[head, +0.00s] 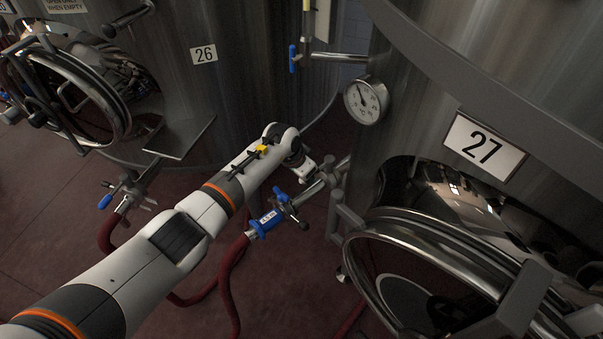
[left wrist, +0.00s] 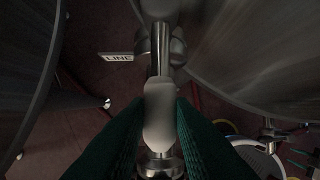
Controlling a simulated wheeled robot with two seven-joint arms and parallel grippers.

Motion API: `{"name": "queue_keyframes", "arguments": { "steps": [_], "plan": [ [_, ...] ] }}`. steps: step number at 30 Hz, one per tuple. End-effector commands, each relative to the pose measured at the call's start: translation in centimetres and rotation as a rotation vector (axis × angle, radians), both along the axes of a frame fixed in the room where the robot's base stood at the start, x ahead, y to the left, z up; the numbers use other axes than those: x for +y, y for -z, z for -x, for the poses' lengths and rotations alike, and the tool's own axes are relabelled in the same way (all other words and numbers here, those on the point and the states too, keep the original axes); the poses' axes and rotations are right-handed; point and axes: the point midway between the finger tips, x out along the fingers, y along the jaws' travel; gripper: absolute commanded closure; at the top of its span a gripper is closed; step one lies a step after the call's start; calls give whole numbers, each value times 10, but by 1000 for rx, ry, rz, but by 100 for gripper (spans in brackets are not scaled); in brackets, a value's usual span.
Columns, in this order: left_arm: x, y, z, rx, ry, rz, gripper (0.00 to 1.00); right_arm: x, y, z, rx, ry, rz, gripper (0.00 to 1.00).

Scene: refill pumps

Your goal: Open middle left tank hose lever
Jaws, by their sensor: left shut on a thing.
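My left arm reaches in from the lower left of the head view to the gap between tank 26 (head: 270,80) and tank 27 (head: 420,75). Its wrist ends near the pipe fittings there, and the fingers are hidden in that view. In the left wrist view, the green fingers of my left gripper (left wrist: 161,103) are shut on a smooth pale grey handle (left wrist: 158,120), one finger on each side. The handle lies in line with a metal pipe fitting. A valve with a blue body (head: 266,222) and a small blue lever (head: 279,193) stands just below my wrist.
A red hose (head: 229,275) hangs from the blue valve. A second blue-levered valve (head: 106,201) with a hose is at the left. A round gauge (head: 366,101) and an open round hatch (head: 440,245) are on tank 27. A white LINE label (left wrist: 117,57) shows in the left wrist view.

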Motion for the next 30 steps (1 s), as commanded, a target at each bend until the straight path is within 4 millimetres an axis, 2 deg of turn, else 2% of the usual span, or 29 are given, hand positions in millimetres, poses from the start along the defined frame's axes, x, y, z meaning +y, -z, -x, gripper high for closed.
{"name": "queue_keyframes", "arguments": {
  "steps": [3, 4, 8, 20, 26, 30],
  "plan": [
    [-1, -1, 0, -1, -1, 3, 100, 0, 0, 1, 2, 0, 0, 64],
    [-1, -1, 0, -1, -1, 3, 77, 0, 0, 1, 2, 0, -1, 64],
    [0, -1, 0, -1, 0, 3, 57, 1, 0, 1, 2, 0, -1, 64],
    [2, -6, 1, -2, 1, 2, 57, 4, -2, 2, 3, 2, -5, 64],
    [9, -30, 7, -4, 2, 2, 57, 4, -8, 1, 3, 2, -5, 64],
    [17, -53, 13, -4, 1, 2, 57, 4, -9, 1, 3, 2, -5, 64]
  ]
}}
